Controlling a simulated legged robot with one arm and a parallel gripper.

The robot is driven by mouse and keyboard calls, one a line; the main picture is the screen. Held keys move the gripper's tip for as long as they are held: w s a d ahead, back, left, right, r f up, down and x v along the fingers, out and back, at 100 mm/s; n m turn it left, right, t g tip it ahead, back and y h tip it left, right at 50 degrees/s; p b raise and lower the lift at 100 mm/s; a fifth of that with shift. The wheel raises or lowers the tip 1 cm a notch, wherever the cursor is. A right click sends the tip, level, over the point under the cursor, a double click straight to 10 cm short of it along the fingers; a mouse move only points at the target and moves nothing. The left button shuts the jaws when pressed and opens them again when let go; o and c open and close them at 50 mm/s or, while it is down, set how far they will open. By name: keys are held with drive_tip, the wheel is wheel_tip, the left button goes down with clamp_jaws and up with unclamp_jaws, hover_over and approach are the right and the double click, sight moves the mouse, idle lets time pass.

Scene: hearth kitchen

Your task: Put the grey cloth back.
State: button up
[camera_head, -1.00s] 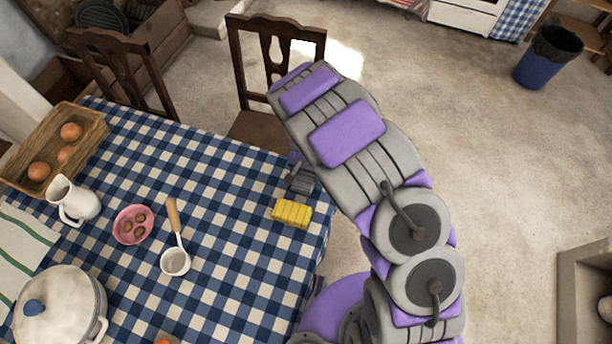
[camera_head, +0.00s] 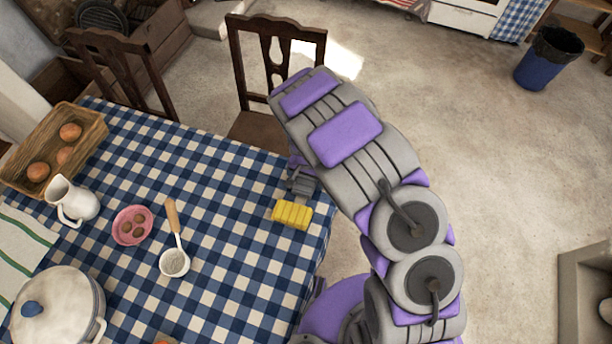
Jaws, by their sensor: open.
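I see no grey cloth in the view. My gripper (camera_head: 300,187) is partly hidden under my arm, over the right edge of the table (camera_head: 215,215) with the blue and white checked tablecloth. It is open, just behind a yellow ribbed block (camera_head: 292,214) that lies on the tablecloth. I cannot tell whether it touches the block or the table. A white cloth with green stripes (camera_head: 22,248) lies at the table's left edge.
A wooden tray with eggs (camera_head: 92,112), a white jug (camera_head: 73,200), a pink bowl (camera_head: 132,225), a ladle (camera_head: 174,262) and a lidded pot (camera_head: 60,306) stand on the table. A chair (camera_head: 243,75) is behind. A blue bin (camera_head: 549,58) stands far right. The middle floor is clear.

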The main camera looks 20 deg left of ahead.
sight(307, 179)
wheel_tip(307, 179, up, 12)
drive_tip(key=p, duration=0.2)
drive_tip(key=shift+r, duration=0.1)
drive_tip(key=s+d+r, duration=0.3)
drive_tip(key=d+r, duration=0.6)
drive_tip(key=s+d+r, duration=0.4)
drive_tip(key=d+r, duration=0.4)
drive_tip(key=r, duration=0.1)
drive_tip(key=s+d+r+g, duration=0.1)
drive_tip(key=s+d+r, duration=0.2)
drive_tip(key=s, duration=0.7)
drive_tip(key=s+d+r+n, duration=0.1)
drive_tip(key=s+d+r, duration=0.3)
drive_tip(key=s, duration=0.5)
drive_tip(key=d, duration=0.2)
drive_tip(key=shift+s+d+g, duration=0.35)
drive_tip(key=shift+d+g, duration=0.05)
